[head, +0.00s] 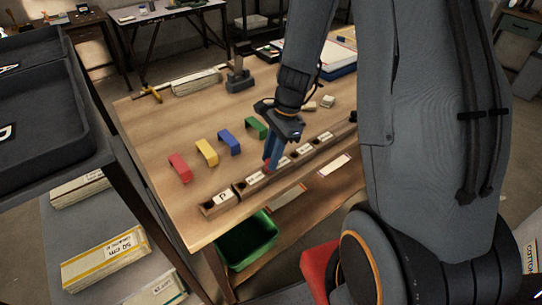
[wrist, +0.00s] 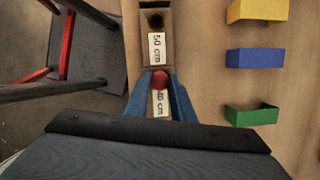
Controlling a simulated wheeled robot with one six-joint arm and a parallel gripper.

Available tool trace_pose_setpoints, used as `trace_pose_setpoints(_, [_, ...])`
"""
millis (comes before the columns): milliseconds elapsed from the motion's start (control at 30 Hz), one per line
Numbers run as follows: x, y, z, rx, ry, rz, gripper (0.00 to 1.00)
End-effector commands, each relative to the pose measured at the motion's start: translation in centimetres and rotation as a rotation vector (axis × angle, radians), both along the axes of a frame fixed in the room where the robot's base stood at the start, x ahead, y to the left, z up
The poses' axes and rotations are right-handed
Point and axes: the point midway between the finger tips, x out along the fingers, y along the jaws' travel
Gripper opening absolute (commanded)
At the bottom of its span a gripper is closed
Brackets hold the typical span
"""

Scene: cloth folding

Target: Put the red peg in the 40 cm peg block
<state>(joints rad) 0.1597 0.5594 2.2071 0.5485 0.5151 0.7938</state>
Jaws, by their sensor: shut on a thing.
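The red peg (wrist: 160,80) is between the blue fingers of my gripper (wrist: 159,90), which is shut on it. In the wrist view it covers the spot just above the 40 cm label (wrist: 160,104), so the hole of the 40 cm peg block is hidden. I cannot tell whether the peg is inside the hole or just above it. The neighbouring 50 cm block (wrist: 156,48) shows an open, empty hole. In the head view my gripper (head: 271,160) points down at the row of blocks, with a bit of red at its tips.
Red (head: 180,167), yellow (head: 206,152), blue (head: 229,142) and green (head: 256,127) brackets stand on the wooden table (head: 150,130) behind the row. A green bin (head: 247,240) is below the table edge.

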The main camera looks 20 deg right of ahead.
Motion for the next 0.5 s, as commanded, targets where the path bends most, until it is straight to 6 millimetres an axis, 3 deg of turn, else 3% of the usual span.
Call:
trace_pose_setpoints(33, [-0.02,0.00,-0.23,0.000,0.001,0.000,0.00])
trace_pose_setpoints(67, [-0.02,0.01,-0.26,0.000,0.001,0.000,0.24])
trace_pose_setpoints(167, [-0.03,0.00,-0.19,0.000,0.001,0.000,0.41])
trace_pose_setpoints(500, [-0.02,-0.01,0.07,0.000,0.000,0.000,0.41])
